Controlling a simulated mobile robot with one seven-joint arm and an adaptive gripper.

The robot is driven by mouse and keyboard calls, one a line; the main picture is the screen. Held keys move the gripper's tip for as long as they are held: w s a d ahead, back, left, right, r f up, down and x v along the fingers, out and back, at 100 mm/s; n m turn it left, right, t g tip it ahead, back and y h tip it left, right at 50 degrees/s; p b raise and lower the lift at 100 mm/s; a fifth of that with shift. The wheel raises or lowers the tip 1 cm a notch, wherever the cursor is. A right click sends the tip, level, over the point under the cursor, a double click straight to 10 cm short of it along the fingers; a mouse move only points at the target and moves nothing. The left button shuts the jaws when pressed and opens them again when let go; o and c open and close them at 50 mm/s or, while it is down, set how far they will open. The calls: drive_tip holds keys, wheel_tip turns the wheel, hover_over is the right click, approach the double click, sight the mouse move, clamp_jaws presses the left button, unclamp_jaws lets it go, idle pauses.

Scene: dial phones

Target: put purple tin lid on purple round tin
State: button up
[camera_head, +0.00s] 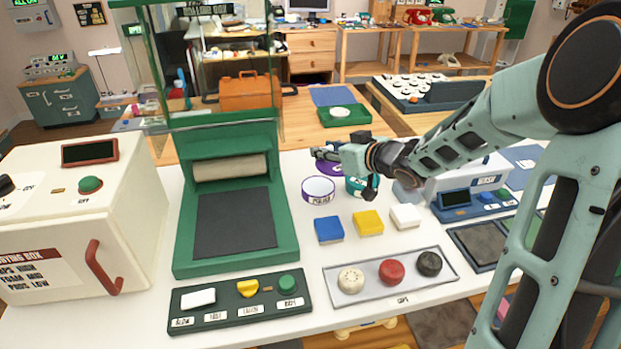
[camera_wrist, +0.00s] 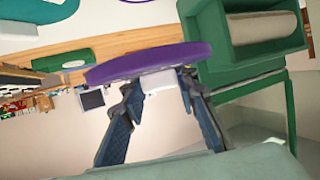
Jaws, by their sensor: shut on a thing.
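The purple round tin (camera_head: 318,196) stands open on the white table, with a white inside, a purple rim and a label on its front. My gripper (camera_head: 325,154) is shut on the purple tin lid (camera_head: 331,170), behind and slightly right of the tin in the head view. In the wrist view the purple lid (camera_wrist: 150,62) shows nearly edge-on across the fingertips of my gripper (camera_wrist: 160,84). The lid is apart from the tin in the head view. Much of the lid is hidden by the gripper and the tin there.
A green press with a roller (camera_head: 228,168) stands left of the tin. Blue (camera_head: 328,230), yellow (camera_head: 368,222) and white (camera_head: 405,216) blocks lie in front. A grey tray (camera_head: 352,296) holds three round caps. A teal object (camera_head: 362,187) stands close right of the tin.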

drive_tip(key=b, duration=0.3)
hover_over(309, 179)
drive_tip(key=f, duration=0.6)
drive_tip(key=shift+d, duration=0.2)
drive_tip(key=shift+w+a+f+b, duration=0.15)
drive_tip(key=shift+f+b, duration=0.25)
drive_tip(key=shift+f, duration=1.2)
drive_tip(key=shift+f, duration=0.15)
drive_tip(key=o, duration=1.1)
